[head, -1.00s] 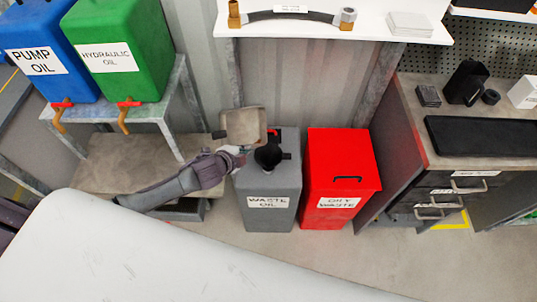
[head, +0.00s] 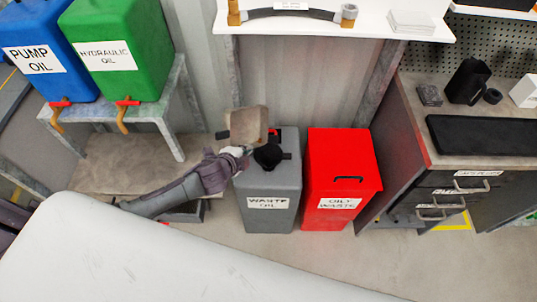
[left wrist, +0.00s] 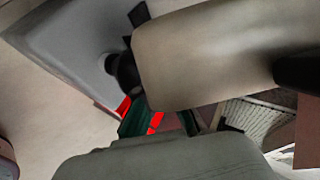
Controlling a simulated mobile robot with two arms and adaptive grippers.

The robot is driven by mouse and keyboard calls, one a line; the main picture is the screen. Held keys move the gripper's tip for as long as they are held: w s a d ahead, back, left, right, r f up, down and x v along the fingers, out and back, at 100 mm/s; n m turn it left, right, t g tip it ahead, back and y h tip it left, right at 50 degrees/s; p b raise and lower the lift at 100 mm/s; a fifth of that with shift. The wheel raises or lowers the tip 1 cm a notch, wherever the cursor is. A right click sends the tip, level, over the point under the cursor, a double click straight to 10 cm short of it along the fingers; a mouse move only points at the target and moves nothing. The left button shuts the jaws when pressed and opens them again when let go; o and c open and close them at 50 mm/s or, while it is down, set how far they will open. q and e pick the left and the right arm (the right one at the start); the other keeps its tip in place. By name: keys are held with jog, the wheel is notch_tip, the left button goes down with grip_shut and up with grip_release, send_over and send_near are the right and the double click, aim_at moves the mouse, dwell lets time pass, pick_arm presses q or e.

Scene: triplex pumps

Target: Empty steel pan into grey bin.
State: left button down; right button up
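The steel pan (head: 249,124) is a beige-grey shallow pan with dark handles, held in the air at the back left of the grey bin. It is tilted in the head view and fills the upper right of the left wrist view (left wrist: 205,55). My left gripper (head: 243,150) is shut on the pan at its near side; the fingertips are largely hidden. The grey bin (head: 270,185), labelled WASTE OIL, stands on the floor with a black funnel (head: 267,157) on top. The bin also shows in the left wrist view (left wrist: 80,45). The pan's contents cannot be seen. My right gripper is out of view.
A red OILY WASTE bin (head: 342,170) stands close to the right of the grey bin. A white shelf (head: 350,28) is above and behind. A workbench (head: 400,120) stands right; oil tanks on a metal stand (head: 150,112) are left. A large white surface (head: 130,255) fills the foreground.

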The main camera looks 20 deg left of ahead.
pick_arm(q)
jog(key=shift+d+r+b, duration=0.1)
jog(key=shift+d+b, duration=0.05)
jog(key=shift+b, duration=0.15)
jog(key=shift+s+d+r+m+t+y, duration=0.2)
jog(key=shift+d+m+t+y, duration=0.3)
jog(key=shift+m+y, duration=0.35)
dwell(0.8)
